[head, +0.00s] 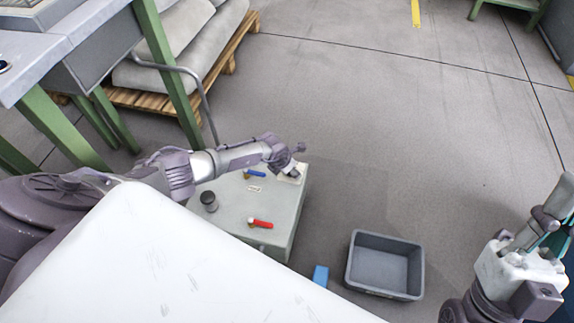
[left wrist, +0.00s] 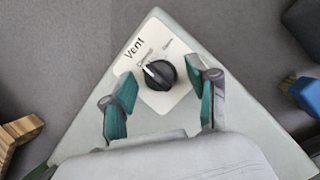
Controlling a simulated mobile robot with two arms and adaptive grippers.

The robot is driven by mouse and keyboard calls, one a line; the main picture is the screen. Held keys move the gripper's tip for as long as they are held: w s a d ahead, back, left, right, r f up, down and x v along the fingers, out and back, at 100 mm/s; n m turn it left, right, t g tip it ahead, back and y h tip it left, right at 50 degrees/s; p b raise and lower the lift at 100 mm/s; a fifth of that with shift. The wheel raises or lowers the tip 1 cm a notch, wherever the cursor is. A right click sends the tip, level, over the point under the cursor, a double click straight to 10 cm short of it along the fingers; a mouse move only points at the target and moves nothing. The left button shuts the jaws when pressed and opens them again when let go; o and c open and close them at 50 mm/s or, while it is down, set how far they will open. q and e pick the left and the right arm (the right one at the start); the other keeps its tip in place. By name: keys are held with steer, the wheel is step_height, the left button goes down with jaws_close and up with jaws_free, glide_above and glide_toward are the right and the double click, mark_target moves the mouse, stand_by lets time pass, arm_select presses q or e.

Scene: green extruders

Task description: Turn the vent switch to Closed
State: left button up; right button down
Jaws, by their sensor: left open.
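The vent switch (left wrist: 159,75) is a round black knob with a white pointer line on a white plate (left wrist: 178,103) marked "Vent". Two position labels, which seem to read Closed and Open, sit above the knob. The pointer points up and left, on the side of the Closed label. My left gripper (left wrist: 158,92) is open, with one teal-padded finger on each side of the knob and a visible gap to it. In the head view my left gripper (head: 293,158) is over the far right corner of the grey-green cabinet (head: 232,207). My right gripper (head: 548,232) is partly cut off at the right edge.
On the cabinet are a blue-handled valve (head: 256,173), a red-handled valve (head: 261,223) and a dark round cap (head: 208,199). A grey bin (head: 385,292) and a blue block (head: 320,275) are on the floor. Pallet sacks (head: 190,60) stand behind; floor beyond is clear.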

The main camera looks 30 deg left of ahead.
arm_select(q)
steer(key=d+v, duration=0.1)
steer(key=v, duration=1)
steer(key=shift+s+a+r, duration=0.2)
steer(key=shift+a+r, duration=0.15)
steer(key=shift+a, duration=0.15)
